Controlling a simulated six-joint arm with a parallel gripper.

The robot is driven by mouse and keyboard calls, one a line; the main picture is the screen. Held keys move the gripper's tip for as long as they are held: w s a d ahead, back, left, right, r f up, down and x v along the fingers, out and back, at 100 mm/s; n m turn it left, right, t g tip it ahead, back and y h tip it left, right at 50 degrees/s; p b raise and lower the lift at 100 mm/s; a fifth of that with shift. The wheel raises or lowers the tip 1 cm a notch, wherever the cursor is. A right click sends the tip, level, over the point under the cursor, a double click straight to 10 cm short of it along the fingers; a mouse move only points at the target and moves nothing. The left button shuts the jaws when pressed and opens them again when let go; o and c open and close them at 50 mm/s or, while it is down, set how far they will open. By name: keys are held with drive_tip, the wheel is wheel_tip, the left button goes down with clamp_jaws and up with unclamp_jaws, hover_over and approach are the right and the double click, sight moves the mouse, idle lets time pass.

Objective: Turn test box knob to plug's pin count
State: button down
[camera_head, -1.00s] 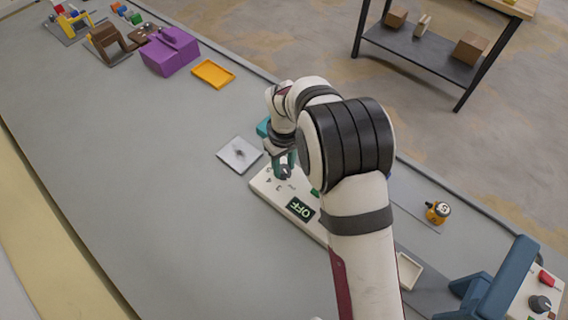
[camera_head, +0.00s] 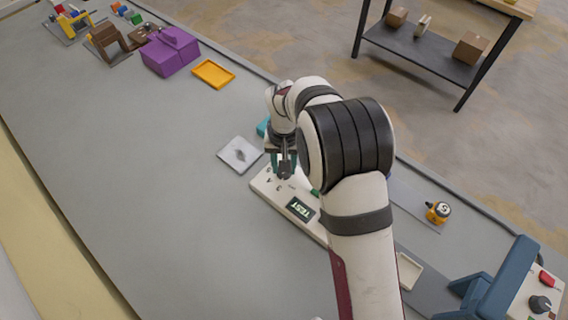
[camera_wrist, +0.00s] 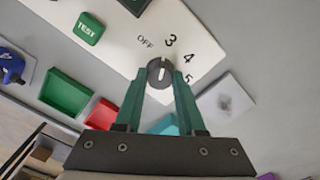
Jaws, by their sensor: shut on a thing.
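The white test box (camera_head: 265,191) lies on the bench under my arm. Its dark round knob (camera_wrist: 161,70) shows in the wrist view, with a white pointer line aimed up toward the 3 mark, on its OFF side. Marks OFF, 3, 4 and 5 curve around the knob. My gripper (camera_wrist: 160,77) is shut on the knob, one green finger on each side; it also shows in the head view (camera_head: 284,173). The box's display (camera_head: 300,208) reads TEST. A green TEST button (camera_wrist: 88,29) sits on the box. I cannot make out the plug or its pins.
A grey plate (camera_head: 232,162) with a dark mark lies beside the box. Green (camera_wrist: 68,96) and red (camera_wrist: 101,113) trays and a blue object (camera_wrist: 12,68) lie nearby. A yellow tray (camera_head: 213,74) and purple box (camera_head: 168,55) stand farther off. The near-left bench is clear.

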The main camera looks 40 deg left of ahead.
drive_tip(key=shift+m, duration=0.7)
drive_tip(key=c, duration=0.5)
unclamp_jaws()
drive_tip(key=shift+r, duration=0.1)
wheel_tip(320, 180, up, 16)
